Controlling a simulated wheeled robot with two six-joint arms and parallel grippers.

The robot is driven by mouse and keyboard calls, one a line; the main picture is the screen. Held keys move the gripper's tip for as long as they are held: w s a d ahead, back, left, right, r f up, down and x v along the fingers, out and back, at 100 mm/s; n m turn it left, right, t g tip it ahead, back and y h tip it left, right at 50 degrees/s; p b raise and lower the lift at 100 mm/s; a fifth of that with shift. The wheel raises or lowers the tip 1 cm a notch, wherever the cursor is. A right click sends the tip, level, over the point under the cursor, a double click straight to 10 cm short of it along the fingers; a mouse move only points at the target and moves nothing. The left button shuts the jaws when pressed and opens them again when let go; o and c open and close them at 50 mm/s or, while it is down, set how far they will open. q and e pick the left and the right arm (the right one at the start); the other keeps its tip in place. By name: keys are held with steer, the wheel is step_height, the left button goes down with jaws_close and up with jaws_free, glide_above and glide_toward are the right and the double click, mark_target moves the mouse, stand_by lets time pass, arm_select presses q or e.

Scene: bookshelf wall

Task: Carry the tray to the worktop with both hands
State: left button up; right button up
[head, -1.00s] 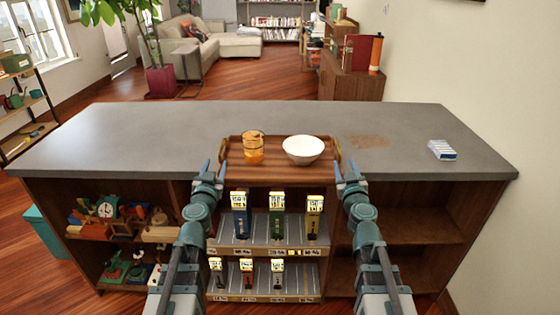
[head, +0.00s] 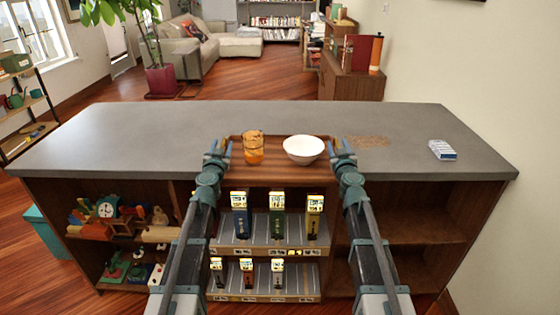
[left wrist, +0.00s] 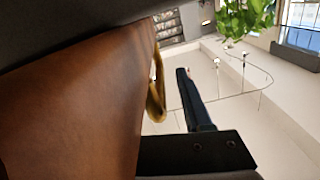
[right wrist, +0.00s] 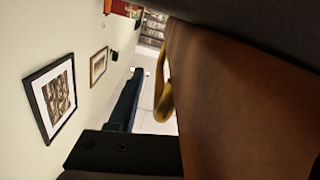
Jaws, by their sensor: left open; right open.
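The brown wooden tray (head: 277,151) lies flat on the grey-topped counter, at its front edge. It carries an amber glass (head: 253,148) on the left and a white bowl (head: 303,150) on the right, both upright. My left gripper (head: 218,147) is open at the tray's left end. In the left wrist view, the brass handle (left wrist: 157,90) stands beside one of its fingers. My right gripper (head: 342,146) is open at the right end, with the other brass handle (right wrist: 164,85) near its finger in the right wrist view. Whether the fingers touch the handles, I cannot tell.
The grey counter (head: 120,140) is clear to the left. Shelves below hold toys (head: 108,207) and several upright boxed items (head: 277,215).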

arm_select(q)
jaws_close()
arm_select(e)
jaws_close()
stand_by(1.1)
